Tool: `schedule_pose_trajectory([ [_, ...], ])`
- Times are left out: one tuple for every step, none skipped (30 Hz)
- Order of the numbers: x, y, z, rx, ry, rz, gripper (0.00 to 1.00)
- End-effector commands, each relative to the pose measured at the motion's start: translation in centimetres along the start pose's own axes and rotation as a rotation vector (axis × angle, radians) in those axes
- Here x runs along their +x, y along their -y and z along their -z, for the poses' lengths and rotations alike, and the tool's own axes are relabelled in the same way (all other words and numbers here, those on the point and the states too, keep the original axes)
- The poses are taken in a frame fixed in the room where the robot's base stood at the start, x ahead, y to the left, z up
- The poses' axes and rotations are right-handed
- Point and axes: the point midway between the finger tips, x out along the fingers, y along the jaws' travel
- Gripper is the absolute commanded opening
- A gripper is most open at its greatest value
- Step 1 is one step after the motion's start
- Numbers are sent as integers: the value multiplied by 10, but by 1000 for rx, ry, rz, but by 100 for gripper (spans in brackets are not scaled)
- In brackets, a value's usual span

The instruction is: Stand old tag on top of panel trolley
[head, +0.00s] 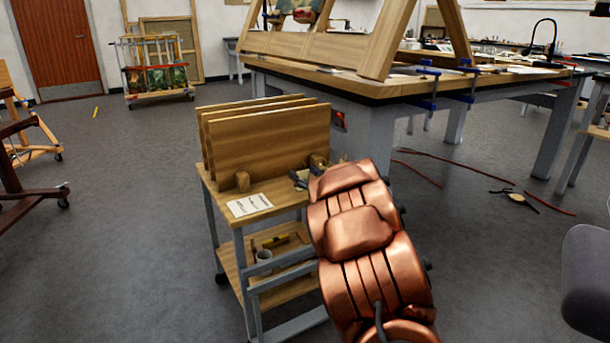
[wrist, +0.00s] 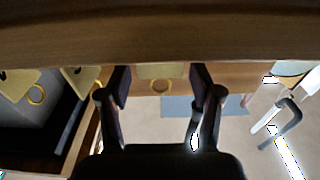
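The panel trolley (head: 205,178) stands at the centre of the head view, with wooden panels (head: 270,140) upright on its top. In the wrist view my gripper (wrist: 161,88) has its two dark fingers apart. A pale tag with a yellow ring (wrist: 160,72) shows between them, with visible gaps on both sides. Two more pale tags with yellow rings, a left one (wrist: 18,84) and a right one (wrist: 82,80), show to the left. I cannot tell which is the old tag. In the head view my copper arm hides the gripper.
A white printed sheet (head: 249,205) lies on the trolley top; a mug (head: 263,258) stands on its lower shelf. A wooden edge (wrist: 160,35) crosses the wrist view close by. A large workbench (head: 350,80) stands behind. Cables (head: 455,165) lie on the floor at right.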

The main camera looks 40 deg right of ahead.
Motion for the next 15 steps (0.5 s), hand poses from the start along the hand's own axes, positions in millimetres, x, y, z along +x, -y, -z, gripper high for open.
schedule_pose_trajectory([
  [0,0,0,0,0,0,70],
  [0,0,0,0,0,0,70],
  [0,0,0,0,0,0,70],
  [0,0,0,0,0,0,70],
  [0,0,0,0,0,0,70],
  [0,0,0,0,0,0,70],
  [0,0,0,0,0,0,70],
  [0,0,0,0,0,0,70],
  [0,0,0,0,0,0,70],
  [0,0,1,0,0,0,70],
  [0,0,2,0,-1,0,70],
  [0,0,4,0,-1,0,70],
  [-2,0,4,1,1,-1,70],
  [-4,0,4,1,1,-1,70],
  [-8,0,4,1,1,-1,70],
])
